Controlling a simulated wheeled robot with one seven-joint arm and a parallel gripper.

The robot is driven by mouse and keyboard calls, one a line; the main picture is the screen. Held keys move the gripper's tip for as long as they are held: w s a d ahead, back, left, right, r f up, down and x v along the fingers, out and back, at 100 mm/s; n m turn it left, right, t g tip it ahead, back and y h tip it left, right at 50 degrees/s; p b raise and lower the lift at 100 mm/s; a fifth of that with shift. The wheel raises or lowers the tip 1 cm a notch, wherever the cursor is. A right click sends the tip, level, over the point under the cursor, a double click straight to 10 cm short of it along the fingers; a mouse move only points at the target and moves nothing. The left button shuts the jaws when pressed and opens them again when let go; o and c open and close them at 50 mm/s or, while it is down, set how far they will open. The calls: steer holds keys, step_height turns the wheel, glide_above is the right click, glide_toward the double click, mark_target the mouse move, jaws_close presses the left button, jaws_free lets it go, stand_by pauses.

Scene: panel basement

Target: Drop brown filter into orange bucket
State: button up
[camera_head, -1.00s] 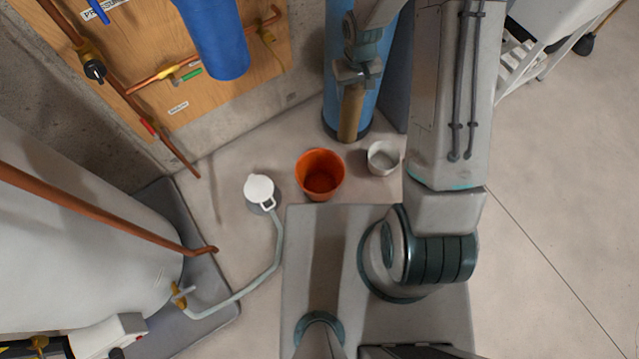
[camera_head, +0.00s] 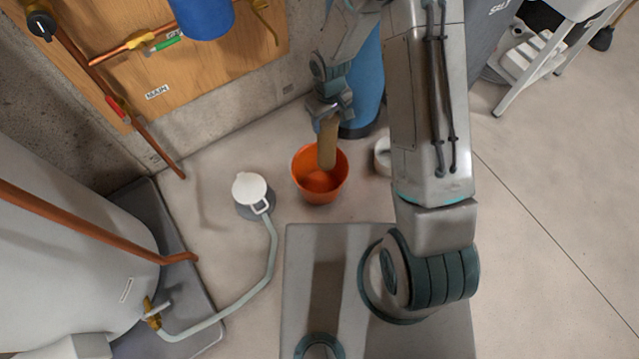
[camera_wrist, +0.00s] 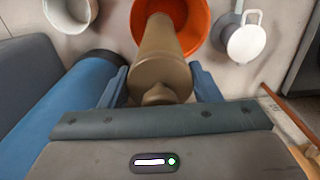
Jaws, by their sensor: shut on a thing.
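The brown filter (camera_head: 327,143) is a tan cylinder hanging from my gripper (camera_head: 328,108). My gripper is shut on its upper end. In the head view the filter's lower end overlaps the inside of the orange bucket (camera_head: 302,187), which stands on the floor. In the wrist view the filter (camera_wrist: 163,60) sits between the two blue-grey fingers of my gripper (camera_wrist: 160,85) and points toward the orange bucket (camera_wrist: 202,22), covering part of its opening. Whether the filter's tip is above or below the rim, I cannot tell.
A white bucket (camera_head: 382,157) stands right of the orange one, partly hidden by my arm. A white-lidded container (camera_head: 250,189) with a hose stands to the left. A blue cylinder (camera_head: 367,90) stands behind. Open floor lies to the right.

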steer(key=shift+a+f+b, duration=0.2)
steer(key=shift+f+b, duration=0.05)
steer(key=shift+f, duration=0.25)
steer(key=shift+a+f+b, duration=0.15)
steer(key=shift+f+b, duration=0.1)
steer(key=shift+f, duration=0.25)
steer(key=shift+f+b, duration=2.15)
steer(key=shift+f, duration=0.8)
steer(key=o, duration=1.8)
steer(key=shift+c, duration=0.2)
steer(key=shift+r, duration=0.1)
step_height(320, 180, up, 14)
steer(key=p, duration=0.5)
steer(key=shift+p, duration=0.3)
